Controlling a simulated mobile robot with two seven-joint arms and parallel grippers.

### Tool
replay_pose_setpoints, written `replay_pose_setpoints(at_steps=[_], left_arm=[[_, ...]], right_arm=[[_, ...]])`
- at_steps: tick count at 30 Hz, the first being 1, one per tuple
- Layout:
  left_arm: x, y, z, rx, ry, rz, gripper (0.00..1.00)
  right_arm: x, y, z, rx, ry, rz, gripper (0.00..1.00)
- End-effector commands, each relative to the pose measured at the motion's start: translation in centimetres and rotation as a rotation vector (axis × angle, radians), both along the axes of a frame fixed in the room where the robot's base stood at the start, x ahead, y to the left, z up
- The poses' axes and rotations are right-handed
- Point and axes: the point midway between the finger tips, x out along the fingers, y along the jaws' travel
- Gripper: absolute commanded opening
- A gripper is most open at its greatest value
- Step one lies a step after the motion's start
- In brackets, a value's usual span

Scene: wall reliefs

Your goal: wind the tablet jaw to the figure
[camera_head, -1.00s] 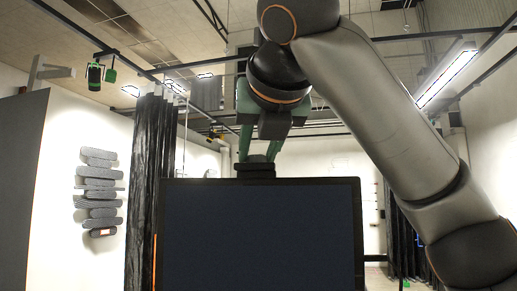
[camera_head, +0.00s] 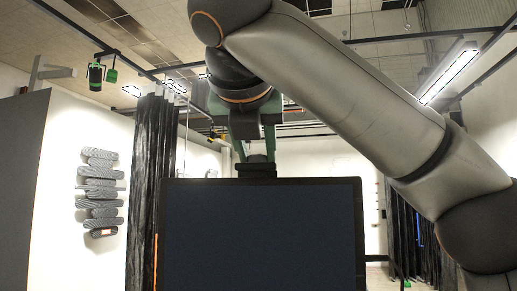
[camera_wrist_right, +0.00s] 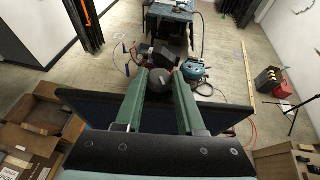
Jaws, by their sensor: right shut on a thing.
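The tablet (camera_head: 260,235) is a large dark, blank panel standing upright in the lower middle of the head view. Its edges also show behind my fingers in the wrist view (camera_wrist_right: 212,119). A black jaw piece (camera_head: 256,170) sits at the middle of its top edge. My right gripper (camera_head: 256,155) comes down from above with green fingers and is shut on a round grey knob (camera_wrist_right: 160,77) at this jaw, seen between the fingertips in the wrist view. I see no readable figure or scale; the fingers hide part of the knob. My left gripper is not in view.
Grey stacked wall reliefs (camera_head: 100,192) hang on the left wall, beside a black curtain (camera_head: 152,190). In the wrist view, open cardboard boxes (camera_wrist_right: 35,125) stand at the lower left and cables lie on the floor. Open air surrounds the tablet's top.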

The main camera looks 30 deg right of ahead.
Motion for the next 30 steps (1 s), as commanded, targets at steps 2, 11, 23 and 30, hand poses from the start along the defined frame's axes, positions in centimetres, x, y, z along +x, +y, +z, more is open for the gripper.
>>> replay_pose_setpoints(at_steps=[2,11,23,30], left_arm=[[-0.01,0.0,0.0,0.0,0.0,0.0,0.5],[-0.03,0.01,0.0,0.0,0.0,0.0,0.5],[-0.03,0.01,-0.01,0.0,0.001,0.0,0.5],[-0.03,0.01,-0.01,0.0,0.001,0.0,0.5]], right_arm=[[-0.02,0.22,0.22,-0.005,-0.006,-0.077,0.0],[0.35,0.49,0.19,-0.002,-0.008,-0.321,0.0],[0.7,0.61,0.14,-0.001,-0.006,-0.502,0.0],[0.79,0.59,0.08,0.0,-0.002,-0.538,0.0]])
